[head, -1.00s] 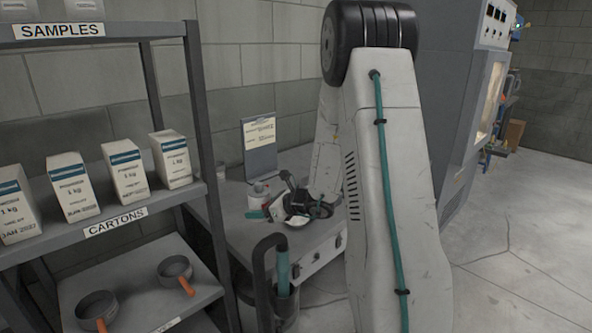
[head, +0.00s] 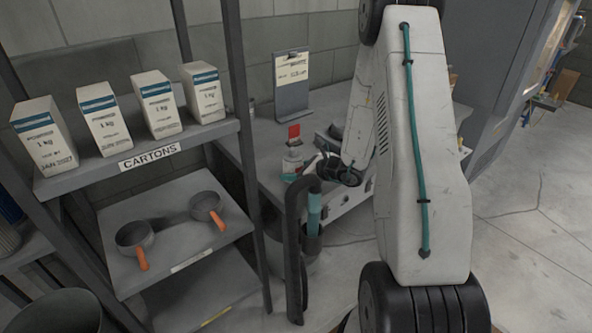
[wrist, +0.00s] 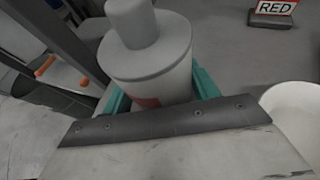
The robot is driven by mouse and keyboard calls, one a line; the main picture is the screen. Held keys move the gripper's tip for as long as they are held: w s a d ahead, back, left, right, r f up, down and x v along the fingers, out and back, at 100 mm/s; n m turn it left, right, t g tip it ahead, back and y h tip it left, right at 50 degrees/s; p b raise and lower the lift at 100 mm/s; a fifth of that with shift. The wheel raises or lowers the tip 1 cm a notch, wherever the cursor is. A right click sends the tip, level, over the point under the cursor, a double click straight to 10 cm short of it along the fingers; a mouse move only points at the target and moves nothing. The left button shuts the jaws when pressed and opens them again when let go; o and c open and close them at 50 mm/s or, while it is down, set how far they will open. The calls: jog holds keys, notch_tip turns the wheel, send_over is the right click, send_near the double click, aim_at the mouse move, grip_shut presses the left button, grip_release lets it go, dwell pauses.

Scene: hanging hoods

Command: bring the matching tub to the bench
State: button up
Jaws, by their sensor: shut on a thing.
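In the wrist view, a pale grey tub (wrist: 150,55) with a narrower round top stands between the teal fingers of my gripper (wrist: 160,95), which is shut on it. A reddish patch shows low on its side. Whether the tub touches the bench cannot be told. A sign reading RED (wrist: 272,10) stands beyond the tub at the upper right of the wrist view.
A shelf rack with several cartons (head: 105,120) and two orange-handled pans (head: 134,238) stands left of the bench. A clipboard (head: 292,85) stands at the bench's back. A white round container (wrist: 295,110) is right of my gripper.

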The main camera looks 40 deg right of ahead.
jog(key=shift+d+f, duration=0.1)
jog(key=o, duration=0.8)
